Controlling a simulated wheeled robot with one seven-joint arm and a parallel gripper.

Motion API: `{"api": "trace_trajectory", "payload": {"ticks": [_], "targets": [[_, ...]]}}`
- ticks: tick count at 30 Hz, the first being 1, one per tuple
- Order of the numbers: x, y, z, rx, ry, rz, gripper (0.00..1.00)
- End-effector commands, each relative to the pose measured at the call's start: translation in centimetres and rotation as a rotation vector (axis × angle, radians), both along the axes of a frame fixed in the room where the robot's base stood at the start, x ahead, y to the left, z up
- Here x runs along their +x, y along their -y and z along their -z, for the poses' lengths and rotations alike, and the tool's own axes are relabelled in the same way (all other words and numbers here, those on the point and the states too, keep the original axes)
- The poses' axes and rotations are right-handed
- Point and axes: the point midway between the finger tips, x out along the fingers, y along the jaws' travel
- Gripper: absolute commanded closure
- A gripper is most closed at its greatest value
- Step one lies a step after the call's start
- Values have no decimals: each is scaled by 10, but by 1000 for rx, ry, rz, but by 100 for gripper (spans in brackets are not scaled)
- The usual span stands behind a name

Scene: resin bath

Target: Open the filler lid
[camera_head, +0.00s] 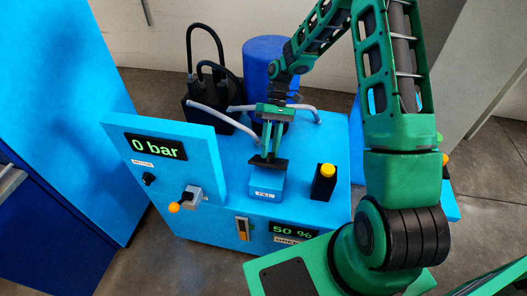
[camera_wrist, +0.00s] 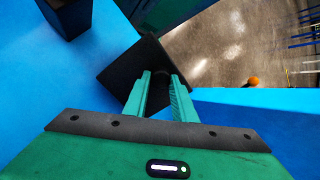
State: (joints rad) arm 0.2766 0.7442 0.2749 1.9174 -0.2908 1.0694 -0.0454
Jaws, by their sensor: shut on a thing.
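The blue filler box (camera_head: 267,188) with a white label stands on top of the blue machine. A dark, flat lid (camera_head: 282,164) is at its top, and my gripper (camera_head: 267,155) reaches down to it from above. In the wrist view the lid (camera_wrist: 125,75) is a dark square plate, and my gripper's two green fingers (camera_wrist: 162,80) are close together against it, shut on part of it. The gripped part is hidden between the fingers. I cannot tell how far the lid is tilted.
A black block with a yellow button (camera_head: 327,171) stands right of the filler box. A panel reading 0 bar (camera_head: 156,147) rises at the left, with an orange-tipped lever (camera_head: 174,207). Grey hoses (camera_head: 222,116) and a blue cylinder (camera_head: 268,60) are behind.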

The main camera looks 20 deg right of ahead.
Motion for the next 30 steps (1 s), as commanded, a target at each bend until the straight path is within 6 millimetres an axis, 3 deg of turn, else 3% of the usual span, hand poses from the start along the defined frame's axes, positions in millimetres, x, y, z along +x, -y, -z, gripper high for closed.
{"api": "trace_trajectory", "payload": {"ticks": [11,12,14,25,30], "targets": [[1,5,1,-4,-3,10,100],[1,5,1,-4,-3,10,71],[1,5,1,-4,-3,9,57],[2,5,-3,-1,-2,6,57],[15,11,-19,-2,1,8,57]]}}
